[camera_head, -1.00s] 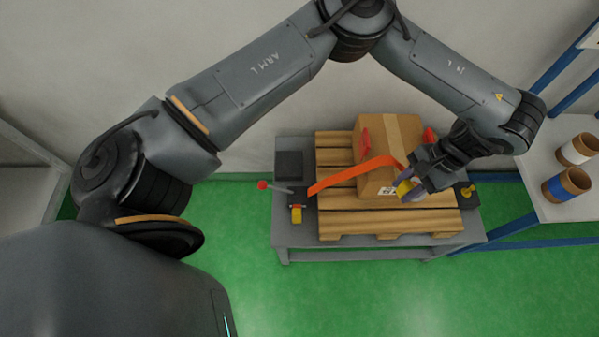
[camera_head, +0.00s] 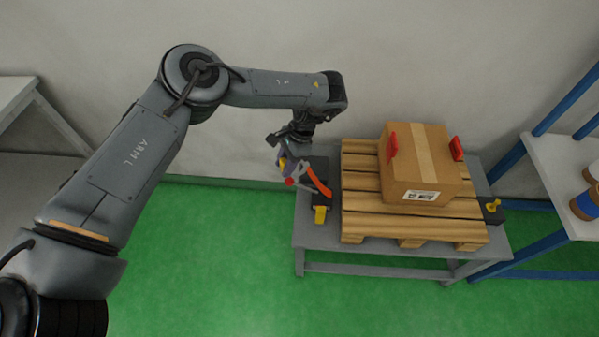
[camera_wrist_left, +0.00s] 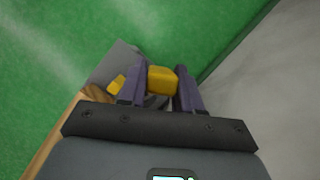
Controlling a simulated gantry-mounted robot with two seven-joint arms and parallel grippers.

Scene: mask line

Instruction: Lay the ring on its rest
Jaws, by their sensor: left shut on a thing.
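My left gripper (camera_head: 284,163) hangs at the left end of the table, near the red-knobbed lever. In the left wrist view its two purple fingers (camera_wrist_left: 160,88) are shut on a yellow block (camera_wrist_left: 162,80), which I take to be the ring's grip; the rest of the ring is mostly hidden. An orange strap (camera_head: 317,182) runs short and curved from the dark base at the table's left end up towards the gripper. A dark square pad (camera_head: 318,164), perhaps the rest, lies behind that base, partly covered by the arm.
A carton (camera_head: 415,170) with red corner pieces stands on a wooden pallet (camera_head: 365,222) on the grey table (camera_head: 325,240). A red knob (camera_head: 289,182) and a yellow piece (camera_head: 320,214) are at the left end. A yellow peg (camera_head: 493,206) stands at the right end.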

